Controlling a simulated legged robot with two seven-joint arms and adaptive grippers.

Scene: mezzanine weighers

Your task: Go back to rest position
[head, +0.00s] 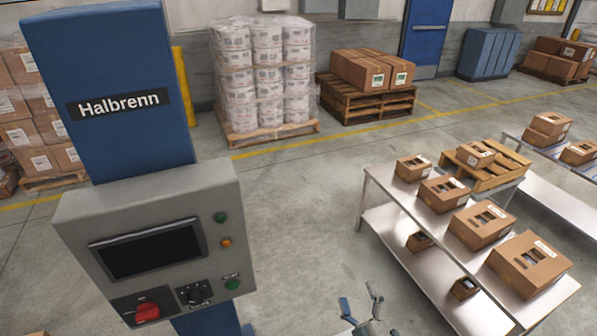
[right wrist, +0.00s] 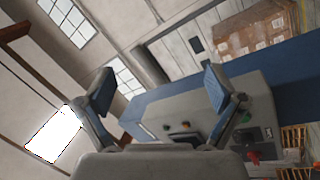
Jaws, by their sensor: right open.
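My right gripper (head: 361,306) shows at the bottom of the head view, right of the grey control panel (head: 215,262). Its fingers are spread and nothing is between them. In the right wrist view the two blue-padded fingers of this gripper (right wrist: 158,92) stand wide apart, with the panel (right wrist: 258,100) and its blue column behind them. My left gripper is not in the head view.
The blue Halbrenn column (head: 125,150) and its panel fill the left side. A metal table (head: 400,207) with several cartons stands at the right. Pallets with wrapped buckets (head: 265,75) and cartons (head: 370,70) stand at the back. The floor between is clear.

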